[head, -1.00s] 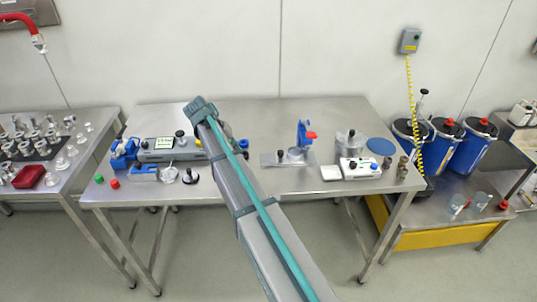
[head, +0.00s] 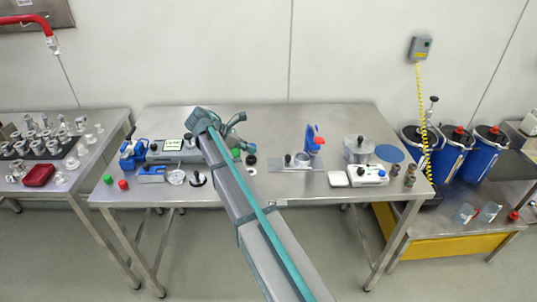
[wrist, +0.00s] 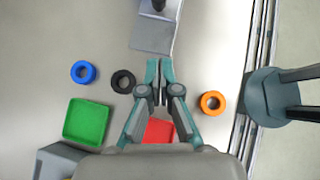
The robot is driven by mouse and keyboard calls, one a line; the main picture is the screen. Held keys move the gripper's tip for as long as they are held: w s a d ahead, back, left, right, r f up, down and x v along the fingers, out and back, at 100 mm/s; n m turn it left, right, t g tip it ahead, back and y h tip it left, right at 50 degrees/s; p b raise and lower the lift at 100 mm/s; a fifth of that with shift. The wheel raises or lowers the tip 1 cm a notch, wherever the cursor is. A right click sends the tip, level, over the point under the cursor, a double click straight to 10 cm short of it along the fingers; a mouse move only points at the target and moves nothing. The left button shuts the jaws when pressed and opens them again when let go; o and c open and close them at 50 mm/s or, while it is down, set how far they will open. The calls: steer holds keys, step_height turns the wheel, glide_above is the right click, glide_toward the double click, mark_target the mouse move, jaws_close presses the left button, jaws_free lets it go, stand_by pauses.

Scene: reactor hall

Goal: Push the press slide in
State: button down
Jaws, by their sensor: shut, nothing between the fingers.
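The press (head: 314,141), with a blue frame and a red part, stands right of the middle of the table. Its flat grey metal plate (head: 279,165) reaches out to the left and carries a black knob (head: 287,158). In the wrist view the plate (wrist: 153,35) and the knob (wrist: 158,5) are at the top, cut off by the frame. My gripper (wrist: 157,66) is shut and empty, its tips just short of the plate's near end. In the head view my gripper (head: 242,118) is left of the press. How far the slide is in cannot be told.
Around my gripper lie a blue ring (wrist: 84,72), a black ring (wrist: 123,81), an orange ring (wrist: 213,103), a green tray (wrist: 87,122) and a red piece (wrist: 158,131). The table's edge runs down the right of the wrist view. A white-topped device (head: 366,175) stands right of the press.

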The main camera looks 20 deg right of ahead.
steer(key=p, duration=0.3)
glide_toward(285, 160)
steer(key=f, duration=0.4)
steer(key=shift+d+f, duration=0.1)
steer(key=shift+d, duration=0.2)
steer(key=shift+s+d+p, duration=0.15)
steer(key=shift+d+p, duration=0.45)
steer(key=shift+d, duration=0.6)
steer(key=shift+d+f, duration=0.15)
steer(key=shift+d, duration=0.65)
steer(key=shift+s, duration=0.1)
